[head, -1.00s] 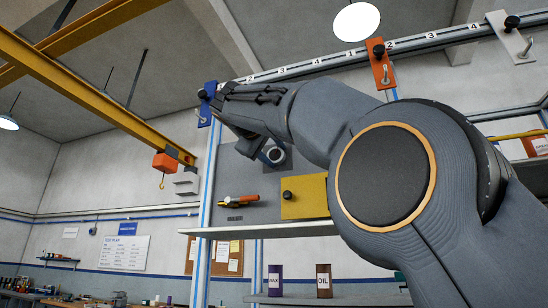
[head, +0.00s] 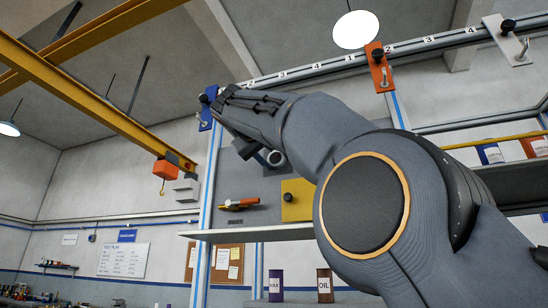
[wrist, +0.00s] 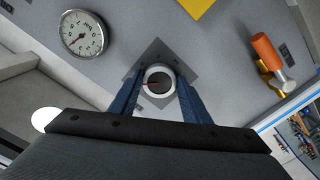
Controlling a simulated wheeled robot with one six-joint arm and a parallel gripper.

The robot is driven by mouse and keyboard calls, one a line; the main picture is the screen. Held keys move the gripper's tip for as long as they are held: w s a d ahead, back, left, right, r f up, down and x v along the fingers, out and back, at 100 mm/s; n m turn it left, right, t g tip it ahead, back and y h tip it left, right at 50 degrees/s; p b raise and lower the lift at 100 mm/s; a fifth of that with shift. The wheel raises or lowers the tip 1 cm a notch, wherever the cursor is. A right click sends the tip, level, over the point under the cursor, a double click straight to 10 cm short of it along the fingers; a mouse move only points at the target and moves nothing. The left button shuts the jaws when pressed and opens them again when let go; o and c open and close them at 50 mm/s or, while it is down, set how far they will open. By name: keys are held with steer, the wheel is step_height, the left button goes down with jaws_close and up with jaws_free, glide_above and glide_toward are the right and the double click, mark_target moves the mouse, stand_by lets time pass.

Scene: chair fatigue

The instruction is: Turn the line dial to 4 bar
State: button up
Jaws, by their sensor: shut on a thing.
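The line dial (wrist: 158,80) is a round knob with a pale ring and a dark face on a square grey plate. A short red mark on its face points left in the wrist view. The dial also shows in the head view (head: 276,158). My gripper (wrist: 157,90) has its two blue fingers on opposite sides of the dial, shut on it. A round white gauge (wrist: 84,34) marked bar sits on the same panel, up and left in the wrist view.
A yellow plate (head: 298,200) and an orange-handled tool (head: 242,203) are on the panel near the dial. A shelf (head: 230,235) runs below. A numbered rail (head: 335,61) with an orange bracket (head: 380,68) and a blue bracket (head: 207,108) runs above.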

steer(key=o, duration=1)
steer(key=shift+o, duration=0.2)
steer(key=b+v, duration=0.2)
steer(key=v, duration=0.6)
steer(key=shift+w, duration=0.1)
